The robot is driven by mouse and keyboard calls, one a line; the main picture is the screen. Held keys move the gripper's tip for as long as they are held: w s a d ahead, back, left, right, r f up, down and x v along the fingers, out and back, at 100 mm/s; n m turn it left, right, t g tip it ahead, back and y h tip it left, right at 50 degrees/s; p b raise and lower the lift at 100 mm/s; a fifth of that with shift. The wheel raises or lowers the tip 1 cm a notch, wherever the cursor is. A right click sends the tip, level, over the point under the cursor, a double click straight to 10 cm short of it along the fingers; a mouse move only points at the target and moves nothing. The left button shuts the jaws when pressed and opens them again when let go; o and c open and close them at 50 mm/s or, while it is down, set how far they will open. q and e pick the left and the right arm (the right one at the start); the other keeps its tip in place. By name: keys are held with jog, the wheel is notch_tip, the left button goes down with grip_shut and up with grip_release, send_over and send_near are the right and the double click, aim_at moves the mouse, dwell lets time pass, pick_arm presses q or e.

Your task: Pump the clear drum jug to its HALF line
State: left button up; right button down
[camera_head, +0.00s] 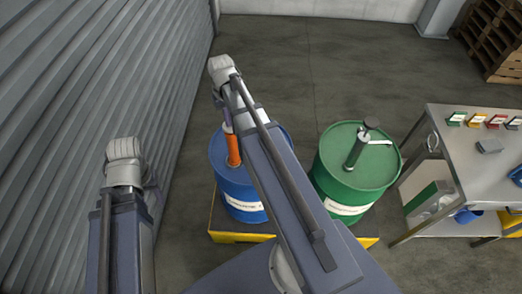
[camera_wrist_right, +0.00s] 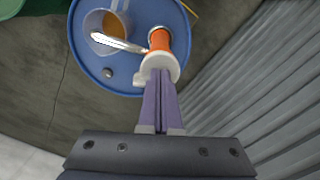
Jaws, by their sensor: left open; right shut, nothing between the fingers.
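The blue drum (camera_head: 236,178) stands behind my right arm; its lid also shows in the right wrist view (camera_wrist_right: 95,65). An orange pump (camera_head: 232,150) rises from it, with a cream top (camera_wrist_right: 160,67) and a silver spout (camera_wrist_right: 118,42). The spout reaches over a clear jug (camera_wrist_right: 97,22) with some orange liquid in it; its HALF line cannot be made out. In the head view the jug is hidden. My right gripper (camera_wrist_right: 160,80) is shut and empty, its fingertips at the pump's top; contact is unclear. My left gripper (camera_head: 153,188), mostly hidden, is open, left of the drum.
A green drum (camera_head: 330,160) with a dark pump (camera_head: 358,150) stands to the right on the same yellow-edged base (camera_head: 225,237). A metal bench (camera_head: 440,130) with several colored cards is further right. A corrugated wall (camera_head: 80,80) runs close along the left. Floor behind the drums is clear.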

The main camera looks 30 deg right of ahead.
notch_tip(320, 180, up, 7)
jog(key=p, duration=0.6)
jog(key=shift+p, duration=0.35)
dwell(0.4)
jog(key=shift+r, duration=0.1)
dwell(1.4)
dwell(0.4)
notch_tip(320, 180, up, 5)
jog(key=p, duration=0.5)
dwell(0.5)
